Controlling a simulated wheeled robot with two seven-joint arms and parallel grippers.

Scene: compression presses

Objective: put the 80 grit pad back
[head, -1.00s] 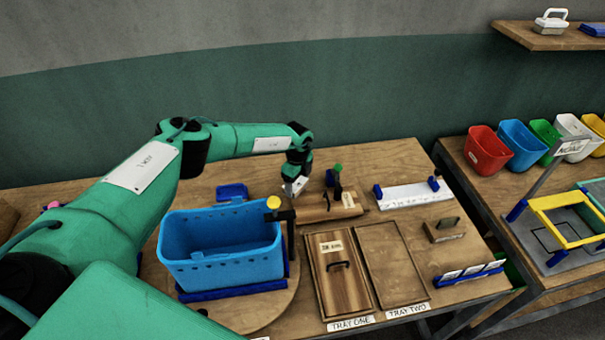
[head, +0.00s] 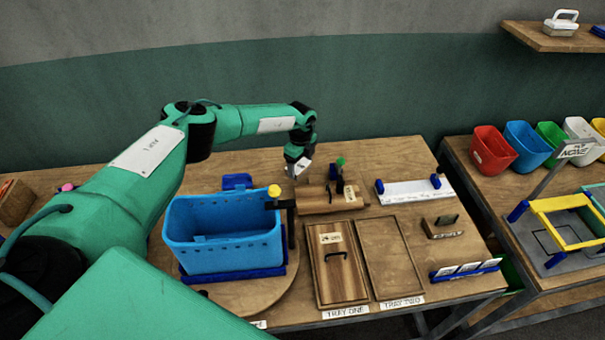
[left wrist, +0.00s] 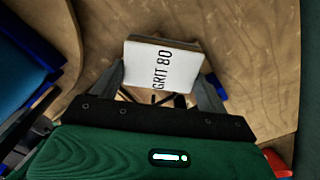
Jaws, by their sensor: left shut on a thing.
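My left gripper (left wrist: 172,95) is shut on the 80 grit pad (left wrist: 162,66), a pale block whose white face reads "GRIT 80". The pad sits between the fingertips in the left wrist view, with bare wood behind it. In the head view my left gripper (head: 298,176) is over the back of the table, just behind and left of a wooden block with a dark handle (head: 318,201). The pad is too small to tell clearly there. A blue rack (head: 465,270) with several white labelled faces stands at the front right. My right gripper is not in view.
A blue perforated tub (head: 222,250) stands on a round wooden board at the left, with a yellow knob (head: 274,190) beside it. Tray one (head: 316,285) holds a handled wooden board; tray two (head: 393,260) is empty. A white board (head: 414,192) with blue ends lies behind.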

